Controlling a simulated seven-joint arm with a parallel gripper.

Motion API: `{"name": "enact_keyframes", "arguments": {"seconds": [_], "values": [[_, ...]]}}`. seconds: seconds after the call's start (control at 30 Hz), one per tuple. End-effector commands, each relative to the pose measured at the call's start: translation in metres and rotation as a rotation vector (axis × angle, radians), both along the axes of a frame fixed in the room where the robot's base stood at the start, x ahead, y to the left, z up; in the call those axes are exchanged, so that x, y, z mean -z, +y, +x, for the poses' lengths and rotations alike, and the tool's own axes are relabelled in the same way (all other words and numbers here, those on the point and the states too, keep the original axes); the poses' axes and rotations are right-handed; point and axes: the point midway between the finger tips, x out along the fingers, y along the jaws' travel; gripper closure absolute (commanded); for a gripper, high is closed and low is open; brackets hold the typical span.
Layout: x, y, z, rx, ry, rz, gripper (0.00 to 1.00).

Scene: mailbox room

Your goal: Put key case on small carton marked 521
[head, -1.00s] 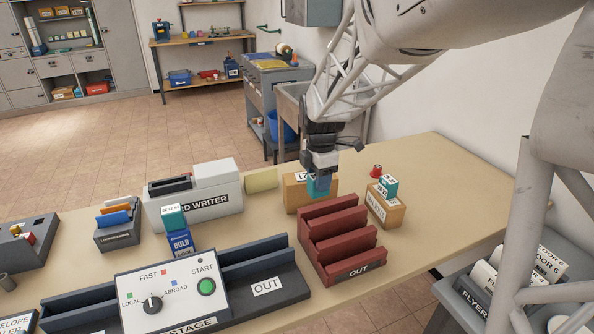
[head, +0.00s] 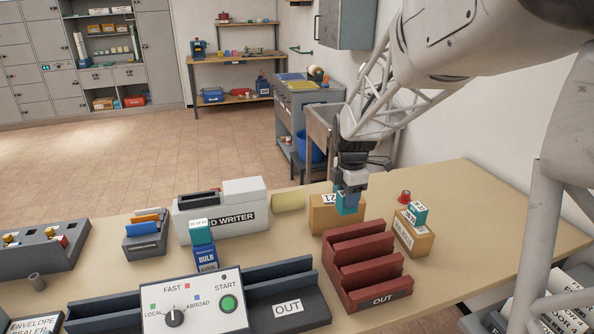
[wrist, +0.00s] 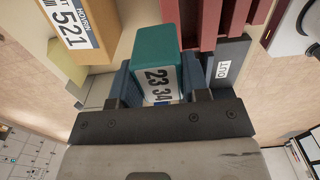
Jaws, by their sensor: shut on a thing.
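My gripper (head: 350,186) is shut on a teal case (head: 346,203), and the case hangs below the fingers. In the wrist view the case (wrist: 158,62) shows a white label reading 23 34 between the fingers. I take it to be the key case. The small carton marked 521 (head: 322,221) is tan and stands on the table behind the red rack. In the head view the case overlaps the carton's right part; whether they touch I cannot tell. In the wrist view the carton (wrist: 100,18) lies upper left of the case, apart from it.
A red slotted rack (head: 365,262) marked OUT stands in front. Another tan carton (head: 412,241) with a teal case (head: 415,213) on top stands to the right. A third teal case (head: 201,231) rests on a blue bulb box (head: 206,258). A card writer (head: 222,224) is left.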

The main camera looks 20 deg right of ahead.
Motion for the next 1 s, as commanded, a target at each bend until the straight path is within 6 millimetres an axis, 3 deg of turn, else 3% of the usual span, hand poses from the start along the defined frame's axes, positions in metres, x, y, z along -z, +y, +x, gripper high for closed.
{"name": "enact_keyframes", "arguments": {"seconds": [0.8, 1.0], "values": [[0.010, -0.028, 0.105, 0.000, 0.000, 0.000, 0.83], [0.011, -0.032, 0.120, 0.000, -0.001, 0.000, 0.83]]}}
